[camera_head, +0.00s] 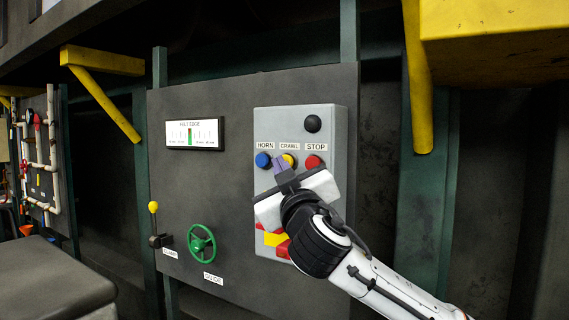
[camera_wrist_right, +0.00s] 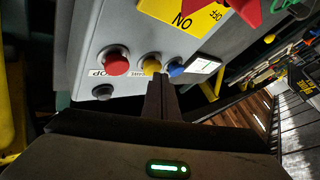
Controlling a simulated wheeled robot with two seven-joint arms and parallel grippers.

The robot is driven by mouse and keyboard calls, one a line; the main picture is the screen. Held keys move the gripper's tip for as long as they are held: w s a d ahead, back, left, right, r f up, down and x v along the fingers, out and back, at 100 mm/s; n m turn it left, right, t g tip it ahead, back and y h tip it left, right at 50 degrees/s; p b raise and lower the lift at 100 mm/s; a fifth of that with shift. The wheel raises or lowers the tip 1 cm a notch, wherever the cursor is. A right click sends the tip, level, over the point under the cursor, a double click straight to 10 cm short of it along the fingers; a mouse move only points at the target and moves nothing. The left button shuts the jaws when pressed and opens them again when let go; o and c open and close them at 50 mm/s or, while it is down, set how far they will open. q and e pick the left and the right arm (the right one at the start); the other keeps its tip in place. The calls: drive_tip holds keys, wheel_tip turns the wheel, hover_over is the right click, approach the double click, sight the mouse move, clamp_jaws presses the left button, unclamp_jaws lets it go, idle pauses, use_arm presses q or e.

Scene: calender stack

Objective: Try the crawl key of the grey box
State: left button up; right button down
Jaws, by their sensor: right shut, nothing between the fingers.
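The grey box (camera_head: 327,124) is mounted on a dark panel and carries blue, yellow and red buttons under the labels HORN, CRAWL and STOP. The yellow crawl key (camera_head: 289,160) is in the middle, partly behind my gripper; it also shows in the right wrist view (camera_wrist_right: 151,63). My right gripper (camera_head: 279,164) is shut and empty, with its fingertips in front of the box close by the crawl key. In the right wrist view the fingertips (camera_wrist_right: 160,78) point at the yellow key's lower right side; I cannot tell if they touch it. My left gripper is not in view.
The blue horn button (camera_head: 263,160) and red stop button (camera_head: 313,162) flank the key. A black knob (camera_head: 313,123) sits above. A yellow plate and red switch (camera_wrist_right: 247,12) lie below. A green handwheel (camera_head: 202,244) and yellow-knobbed lever (camera_head: 154,207) are left; a yellow bracket (camera_head: 490,35) overhangs right.

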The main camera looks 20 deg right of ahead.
drive_tip(key=shift+w+d, duration=0.15)
drive_tip(key=shift+d, duration=0.1)
idle(0.6)
drive_tip(key=shift+s+a, duration=0.55)
drive_tip(key=shift+a, duration=0.2)
drive_tip(key=s+a, duration=0.1)
drive_tip(key=a, duration=0.1)
drive_tip(key=s+a, duration=0.2)
drive_tip(key=shift+b, duration=0.3)
idle(0.5)
